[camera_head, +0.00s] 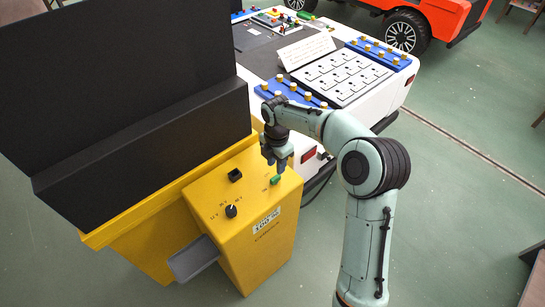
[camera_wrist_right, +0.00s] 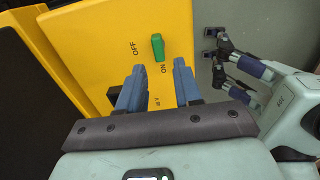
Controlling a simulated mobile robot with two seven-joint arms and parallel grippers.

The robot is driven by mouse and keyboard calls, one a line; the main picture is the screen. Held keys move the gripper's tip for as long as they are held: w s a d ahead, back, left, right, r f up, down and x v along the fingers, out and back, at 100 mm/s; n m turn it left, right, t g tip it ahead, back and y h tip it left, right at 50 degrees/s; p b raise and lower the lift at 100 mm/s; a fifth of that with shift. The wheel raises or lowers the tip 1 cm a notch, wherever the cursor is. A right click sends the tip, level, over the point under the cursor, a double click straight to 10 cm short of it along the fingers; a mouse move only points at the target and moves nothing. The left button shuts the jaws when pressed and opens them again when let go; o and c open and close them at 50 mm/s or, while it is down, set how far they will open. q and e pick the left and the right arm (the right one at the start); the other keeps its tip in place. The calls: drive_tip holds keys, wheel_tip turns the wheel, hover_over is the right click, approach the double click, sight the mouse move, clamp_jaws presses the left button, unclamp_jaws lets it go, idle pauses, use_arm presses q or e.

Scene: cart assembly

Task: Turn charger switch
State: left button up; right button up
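The green charger switch (camera_head: 276,180) sits on top of the yellow charger box (camera_head: 262,262), near its right edge. My right gripper (camera_head: 275,163) is just above and behind the switch. In the wrist view its two blue fingers (camera_wrist_right: 157,72) are apart and empty, and the switch shows beyond the gap between their tips. I cannot tell whether a finger touches it. My left gripper does not show in the head view.
A black knob (camera_head: 231,211) and a black square part (camera_head: 235,174) are on the box top. A tall black panel (camera_head: 120,75) stands behind at left. The white cart (camera_head: 392,97) stands close behind the gripper.

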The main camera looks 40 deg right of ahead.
sight(276, 177)
wheel_tip(276, 177, down, 5)
drive_tip(key=shift+b, duration=1.2)
drive_tip(key=shift+f, duration=0.35)
drive_tip(key=shift+w+f, duration=0.1)
drive_tip(key=shift+f, duration=0.55)
clamp_jaws()
drive_tip(key=m, duration=0.3)
drive_tip(key=shift+w+r+m, duration=0.1)
drive_tip(key=shift+m, duration=0.2)
drive_tip(key=m, duration=0.5)
drive_tip(key=shift+m, duration=0.3)
drive_tip(key=m, duration=0.3)
drive_tip(key=shift+m, duration=0.3)
drive_tip(key=m, duration=0.5)
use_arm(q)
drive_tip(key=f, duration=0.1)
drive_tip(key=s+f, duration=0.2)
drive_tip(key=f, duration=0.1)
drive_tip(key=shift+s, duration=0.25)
use_arm(e)
drive_tip(key=shift+o, duration=1.2)
unclamp_jaws()
